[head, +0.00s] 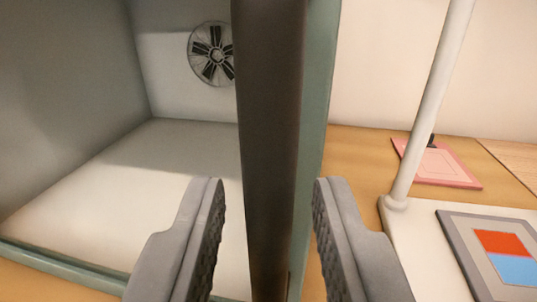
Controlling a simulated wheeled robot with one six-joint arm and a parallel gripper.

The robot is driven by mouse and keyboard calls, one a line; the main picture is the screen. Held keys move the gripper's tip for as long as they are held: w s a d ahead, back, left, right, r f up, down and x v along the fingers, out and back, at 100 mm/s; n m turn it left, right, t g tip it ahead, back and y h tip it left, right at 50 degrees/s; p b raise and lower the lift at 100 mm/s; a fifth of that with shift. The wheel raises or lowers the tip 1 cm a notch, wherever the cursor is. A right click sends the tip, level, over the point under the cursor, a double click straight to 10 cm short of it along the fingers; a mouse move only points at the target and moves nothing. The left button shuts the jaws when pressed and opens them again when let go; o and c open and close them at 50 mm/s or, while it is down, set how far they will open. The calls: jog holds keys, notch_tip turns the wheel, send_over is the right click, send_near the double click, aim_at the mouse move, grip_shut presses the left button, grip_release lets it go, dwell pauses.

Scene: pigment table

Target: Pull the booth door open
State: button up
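The booth (60,262) is a pale box with teal edges, and its inside shows at the left. A dark brown upright bar (270,110) runs from top to bottom of the picture, in front of the booth's right teal edge. It looks like the door's handle, but I cannot tell for sure. No door panel shows clearly. My gripper (267,190) is open, with one finger on each side of the bar in the picture. Gaps show between the bar and both fingers. The bar's ends are out of view.
A round fan (212,54) is on the booth's back wall. At the right, a white stand (425,110) rises from a pale base beside a grey-framed panel (457,240) with red and blue patches. A pink clipboard (440,168) lies on the wooden table (352,150) behind it.

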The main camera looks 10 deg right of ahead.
jog(key=shift+w, duration=0.5)
grip_shut()
jog(key=shift+s, duration=0.1)
